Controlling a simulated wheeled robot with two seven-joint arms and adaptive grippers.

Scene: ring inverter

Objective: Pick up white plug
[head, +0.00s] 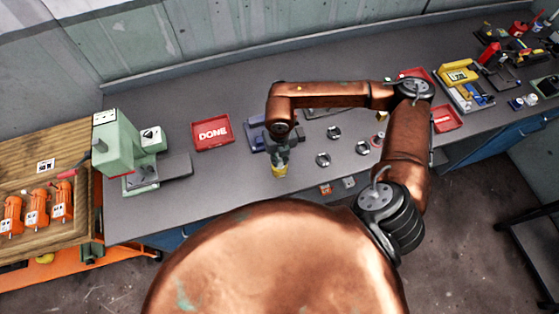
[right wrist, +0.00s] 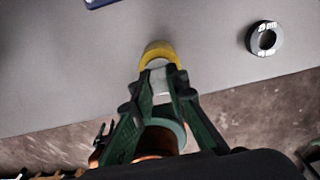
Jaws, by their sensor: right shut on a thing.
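My right gripper (head: 279,157) points down over the front part of the grey workbench (head: 230,185). In the right wrist view its dark green fingers (right wrist: 161,92) are shut on a pale white piece (right wrist: 160,79), which looks like the white plug. A yellow round part (right wrist: 158,51) curves around the far side of this piece. The yellow part (head: 279,171) also shows at the fingertips in the head view. I cannot tell whether the yellow part is joined to the white piece or touches the bench. My left gripper is not in view.
A red DONE tray (head: 213,145) and a green press (head: 119,145) stand to the left. A blue fixture (head: 256,137) is just behind the gripper. Several dark rings (head: 323,160) lie to the right. The bench between press and gripper is mostly clear.

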